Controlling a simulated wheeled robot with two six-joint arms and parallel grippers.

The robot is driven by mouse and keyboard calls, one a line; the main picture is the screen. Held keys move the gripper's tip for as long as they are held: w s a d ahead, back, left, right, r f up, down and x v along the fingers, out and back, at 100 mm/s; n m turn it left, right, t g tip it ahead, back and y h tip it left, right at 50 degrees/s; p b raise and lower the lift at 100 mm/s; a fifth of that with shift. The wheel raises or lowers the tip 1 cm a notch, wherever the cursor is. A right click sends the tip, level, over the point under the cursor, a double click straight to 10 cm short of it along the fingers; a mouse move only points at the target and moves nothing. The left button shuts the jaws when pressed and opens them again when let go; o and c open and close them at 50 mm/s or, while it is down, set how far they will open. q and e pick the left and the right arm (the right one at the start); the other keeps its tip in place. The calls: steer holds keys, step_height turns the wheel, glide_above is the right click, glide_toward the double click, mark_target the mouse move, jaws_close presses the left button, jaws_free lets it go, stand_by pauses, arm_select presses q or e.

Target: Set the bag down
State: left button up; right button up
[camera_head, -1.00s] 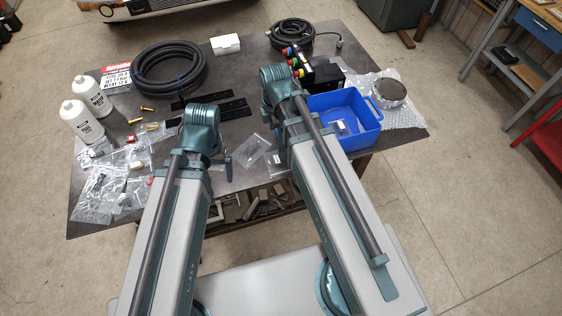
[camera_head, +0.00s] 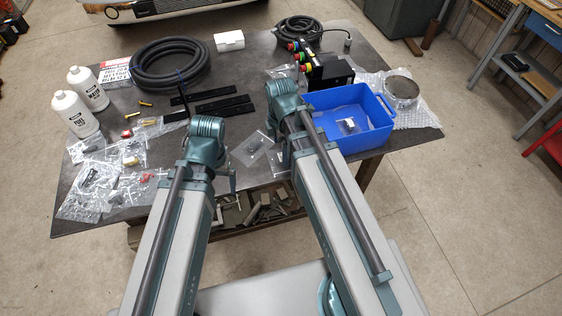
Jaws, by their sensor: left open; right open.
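Several clear plastic bags with small parts lie on the left of the dark table; one bag (camera_head: 130,187) holds a red-tipped piece. Another clear bag (camera_head: 252,148) lies flat between my two arms, with a further clear bag (camera_head: 279,161) beside it, partly covered by my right arm. A small bag (camera_head: 348,126) lies inside the blue bin (camera_head: 375,138). My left gripper (camera_head: 207,130) is over the table's middle, left of the central bag, mostly hidden by its wrist. My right gripper (camera_head: 283,96) is left of the bin, its fingers hidden behind the arm. Neither shows anything held.
Two white bottles (camera_head: 76,113), a coiled black hose (camera_head: 170,64), dark flat bars (camera_head: 222,104) and a white box (camera_head: 229,41) crowd the table's left and back. A black box with coloured buttons (camera_head: 328,70) stands behind the bin. Bubble wrap with a round metal part (camera_head: 401,88) lies right.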

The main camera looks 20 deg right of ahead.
mark_target(281, 157)
step_height(281, 157, down, 4)
steer(key=b, duration=0.3)
steer(key=shift+s, duration=0.1)
steer(key=shift+c, duration=0.2)
steer(key=c, duration=1.3)
steer(key=shift+r, duration=0.15)
